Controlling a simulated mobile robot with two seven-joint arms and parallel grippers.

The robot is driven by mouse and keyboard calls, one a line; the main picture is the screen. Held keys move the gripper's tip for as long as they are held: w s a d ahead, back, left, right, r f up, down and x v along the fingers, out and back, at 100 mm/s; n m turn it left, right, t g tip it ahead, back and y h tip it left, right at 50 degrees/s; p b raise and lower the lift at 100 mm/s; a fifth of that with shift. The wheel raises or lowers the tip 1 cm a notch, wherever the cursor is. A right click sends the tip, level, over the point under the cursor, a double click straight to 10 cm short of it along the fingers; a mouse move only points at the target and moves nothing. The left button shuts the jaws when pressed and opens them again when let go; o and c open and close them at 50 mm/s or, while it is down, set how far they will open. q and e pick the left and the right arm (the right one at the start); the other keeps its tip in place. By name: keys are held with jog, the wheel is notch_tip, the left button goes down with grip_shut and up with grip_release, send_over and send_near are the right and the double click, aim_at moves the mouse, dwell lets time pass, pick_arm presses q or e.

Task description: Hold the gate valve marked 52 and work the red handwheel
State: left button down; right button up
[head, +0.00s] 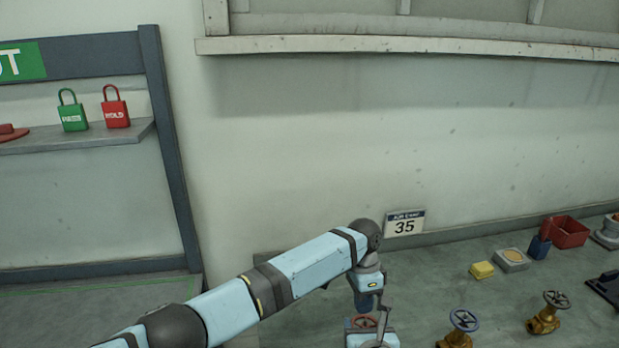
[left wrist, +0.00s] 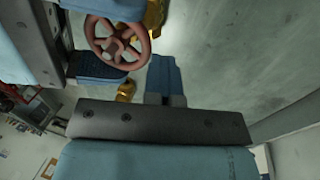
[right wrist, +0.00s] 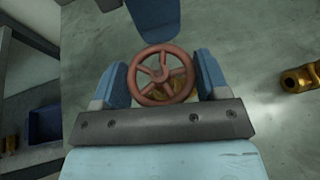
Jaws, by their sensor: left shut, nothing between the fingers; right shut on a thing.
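The red handwheel (right wrist: 165,75) sits on a brass gate valve, its body (left wrist: 155,15) partly hidden by the wheel and my fingers. I see no 52 on it. My right gripper (right wrist: 160,64) is shut on the valve, one blue finger on each side below the wheel. In the head view the red wheel (head: 363,322) shows low in the middle, under my left gripper (head: 366,303). My left gripper's fingers (left wrist: 163,65) are together and empty, beside the wheel and apart from it in the left wrist view.
A valve with a blue wheel (head: 463,320) and one with a dark wheel (head: 552,300) stand to the right on the bench. A yellow block (head: 482,270), a red bin (head: 567,232) and a 35 sign (head: 404,225) are farther back. Padlocks (head: 116,108) stand on a left shelf.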

pick_arm(q)
jog(key=shift+s+d, duration=0.25)
jog(key=shift+d, duration=0.35)
jog(key=shift+w+r, duration=0.1)
jog(key=shift+w, duration=0.05)
jog(key=v, duration=0.5)
jog(key=shift+s+r, duration=0.2)
jog(key=shift+r, duration=0.3)
jog(key=shift+a, duration=0.1)
jog(key=s+a+f, duration=0.1)
jog(key=a+f, duration=0.3)
jog(key=f, duration=0.2)
dwell(0.8)
